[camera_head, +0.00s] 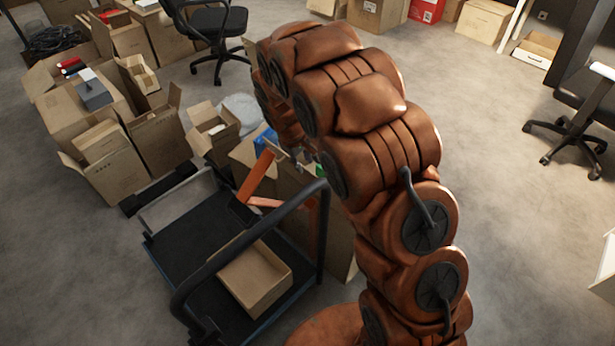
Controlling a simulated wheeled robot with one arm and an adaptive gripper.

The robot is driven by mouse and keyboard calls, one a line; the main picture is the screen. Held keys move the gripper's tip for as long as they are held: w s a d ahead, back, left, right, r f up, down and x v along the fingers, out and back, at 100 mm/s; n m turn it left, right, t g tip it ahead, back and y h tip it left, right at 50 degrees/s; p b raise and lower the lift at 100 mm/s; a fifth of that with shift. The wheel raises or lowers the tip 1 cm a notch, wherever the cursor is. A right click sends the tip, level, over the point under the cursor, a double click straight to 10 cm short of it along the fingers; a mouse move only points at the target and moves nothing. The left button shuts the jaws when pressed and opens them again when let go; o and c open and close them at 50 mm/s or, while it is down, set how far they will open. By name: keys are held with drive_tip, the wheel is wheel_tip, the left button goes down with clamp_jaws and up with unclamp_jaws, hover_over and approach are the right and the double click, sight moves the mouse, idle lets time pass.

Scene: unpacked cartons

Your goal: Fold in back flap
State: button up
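My arm curves over the middle of the view, and its end reaches down behind its own links. My gripper (301,158) is mostly hidden there, with only small metallic parts showing, so its opening cannot be made out. A tan carton (341,240) stands below and behind the arm, beside the cart. The arm and the cart's handle cover much of it, and its back flap cannot be made out. I cannot tell whether the gripper touches it. Orange bars (257,176) show left of the gripper, close to the carton.
A black flatbed cart (190,228) with a dark handle (232,245) carries a small carton (256,280). Open cartons (108,170) crowd the left side. Office chairs stand at the top (218,28) and right (583,105).

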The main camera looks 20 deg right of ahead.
sight(308, 176)
drive_tip(key=shift+p+x, duration=0.35)
drive_tip(key=shift+x, duration=3.6)
drive_tip(key=shift+c, duration=0.3)
clamp_jaws()
